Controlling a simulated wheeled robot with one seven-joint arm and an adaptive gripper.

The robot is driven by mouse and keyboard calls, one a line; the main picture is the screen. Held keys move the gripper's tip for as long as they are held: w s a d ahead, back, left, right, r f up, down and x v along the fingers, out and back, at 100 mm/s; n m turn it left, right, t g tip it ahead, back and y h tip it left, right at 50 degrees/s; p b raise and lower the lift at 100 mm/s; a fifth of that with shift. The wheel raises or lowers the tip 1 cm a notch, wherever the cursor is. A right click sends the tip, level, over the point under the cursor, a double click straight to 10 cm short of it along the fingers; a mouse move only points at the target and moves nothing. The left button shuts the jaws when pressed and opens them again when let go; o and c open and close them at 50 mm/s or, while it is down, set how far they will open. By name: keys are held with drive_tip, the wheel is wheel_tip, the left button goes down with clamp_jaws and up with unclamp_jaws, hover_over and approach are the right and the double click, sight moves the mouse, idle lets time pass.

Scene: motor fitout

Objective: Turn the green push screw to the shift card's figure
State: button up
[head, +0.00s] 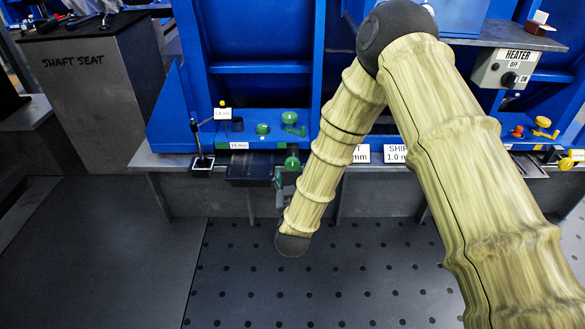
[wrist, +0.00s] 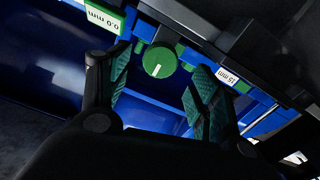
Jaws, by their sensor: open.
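The green push screw is a round green knob with a white line, between my fingertips in the wrist view (wrist: 159,61). It also shows in the head view (head: 291,163), just below the blue frame's front edge. My gripper (wrist: 160,82) is open, with one ribbed pad on each side of the knob and visible space on both sides. In the head view my gripper (head: 280,184) is partly hidden by my arm. A green-edged readout (wrist: 103,18) appears upside down as 0.0 mm.
A 15 mm label (head: 239,145) lies left of the screw. Green knobs (head: 263,129) stand on the blue frame (head: 180,117). A small black stand (head: 202,161) is further left. A heater switch box (head: 507,70) is at right. The perforated floor (head: 350,270) is clear.

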sight(292, 166)
drive_tip(key=w+b, duration=0.2)
drive_tip(key=w, duration=0.3)
drive_tip(key=shift+f, duration=0.1)
drive_tip(key=shift+w, duration=0.6)
drive_tip(key=c, duration=1)
